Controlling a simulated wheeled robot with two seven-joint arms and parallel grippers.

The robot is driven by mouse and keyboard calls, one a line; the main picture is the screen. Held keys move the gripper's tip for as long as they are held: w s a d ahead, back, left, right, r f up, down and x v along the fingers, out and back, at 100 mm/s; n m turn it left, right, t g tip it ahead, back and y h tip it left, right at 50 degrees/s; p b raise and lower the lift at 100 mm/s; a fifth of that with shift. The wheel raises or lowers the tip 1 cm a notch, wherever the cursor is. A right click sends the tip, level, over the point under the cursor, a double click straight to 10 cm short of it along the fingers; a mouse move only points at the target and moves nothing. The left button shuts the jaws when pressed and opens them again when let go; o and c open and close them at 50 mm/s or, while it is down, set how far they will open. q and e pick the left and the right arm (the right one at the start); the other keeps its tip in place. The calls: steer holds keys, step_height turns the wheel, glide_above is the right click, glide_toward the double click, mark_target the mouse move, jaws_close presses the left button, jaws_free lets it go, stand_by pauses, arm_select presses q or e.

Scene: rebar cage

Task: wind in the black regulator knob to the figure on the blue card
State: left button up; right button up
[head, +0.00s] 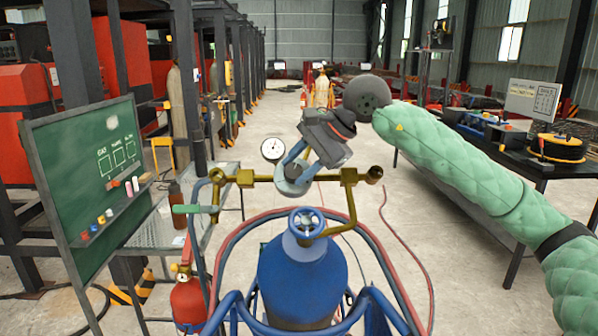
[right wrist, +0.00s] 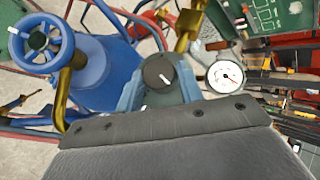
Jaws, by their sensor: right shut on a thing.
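The black regulator knob (head: 296,173) sits on the brass regulator pipe (head: 246,178) above the blue gas cylinder (head: 301,282). I cannot make out a blue card. My left gripper is not in view.
A blue valve wheel (head: 306,223) tops the cylinder, and red and blue hoses loop around it. A green chalkboard (head: 95,175) stands left, with a red extinguisher (head: 187,300) at lower left. A dark table (head: 480,190) stands right. The floor behind is mostly clear.

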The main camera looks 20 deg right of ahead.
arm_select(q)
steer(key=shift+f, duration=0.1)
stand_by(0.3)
arm_select(e)
steer(key=o, duration=1)
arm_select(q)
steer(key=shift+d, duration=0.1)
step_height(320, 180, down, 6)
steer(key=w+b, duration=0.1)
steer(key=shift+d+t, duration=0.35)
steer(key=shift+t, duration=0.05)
arm_select(e)
steer(key=shift+v, duration=3.9)
